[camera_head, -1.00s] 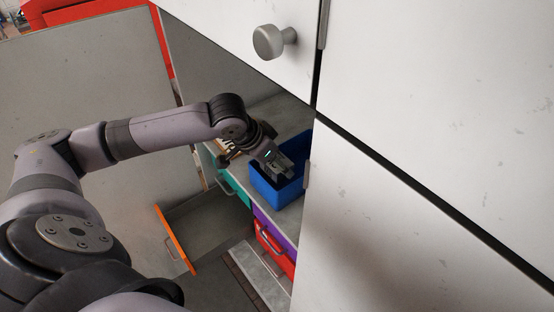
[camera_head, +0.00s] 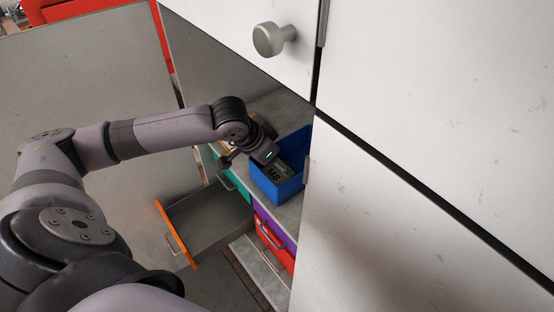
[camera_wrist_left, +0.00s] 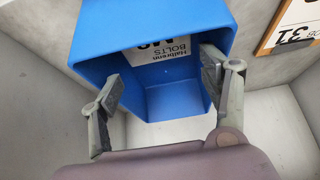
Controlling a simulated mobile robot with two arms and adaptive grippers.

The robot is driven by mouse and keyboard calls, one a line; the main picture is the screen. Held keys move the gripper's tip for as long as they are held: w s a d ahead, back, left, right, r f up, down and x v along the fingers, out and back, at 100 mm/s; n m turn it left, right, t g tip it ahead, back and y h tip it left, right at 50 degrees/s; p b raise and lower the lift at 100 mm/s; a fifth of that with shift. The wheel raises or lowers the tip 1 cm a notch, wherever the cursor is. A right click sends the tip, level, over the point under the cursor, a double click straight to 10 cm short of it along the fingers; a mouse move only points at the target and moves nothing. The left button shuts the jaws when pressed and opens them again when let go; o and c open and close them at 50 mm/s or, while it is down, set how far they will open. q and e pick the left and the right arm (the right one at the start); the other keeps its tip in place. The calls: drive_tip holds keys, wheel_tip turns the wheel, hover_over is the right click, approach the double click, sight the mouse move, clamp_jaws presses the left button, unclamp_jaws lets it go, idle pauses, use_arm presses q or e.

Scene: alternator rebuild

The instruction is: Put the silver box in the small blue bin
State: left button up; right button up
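The small blue bin (camera_head: 281,190) stands on a grey shelf inside the cabinet in the head view. It also fills the upper middle of the left wrist view (camera_wrist_left: 172,103). The silver box (camera_head: 274,173), marked M8, shows inside the bin, partly hidden by my left gripper (camera_head: 262,154). In the left wrist view the box (camera_wrist_left: 158,50) lies in the bin, its lettering upside down. My left gripper is open (camera_wrist_left: 160,82), its fingers apart with nothing between them. It is just above the bin's opening. My right gripper is not in view.
An orange-fronted drawer (camera_head: 177,233) stands open below the shelf. Teal (camera_head: 232,180), purple (camera_head: 275,222) and red (camera_head: 270,240) drawer fronts are beside it. White cabinet doors (camera_head: 430,200) close in the right side. A label board (camera_wrist_left: 292,25) is near the bin.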

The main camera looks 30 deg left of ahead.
use_arm(q)
drive_tip(key=shift+r, duration=0.25)
drive_tip(key=b+v, duration=0.1)
drive_tip(key=v, duration=1.1)
drive_tip(key=shift+r, duration=0.35)
drive_tip(key=shift+f, duration=0.1)
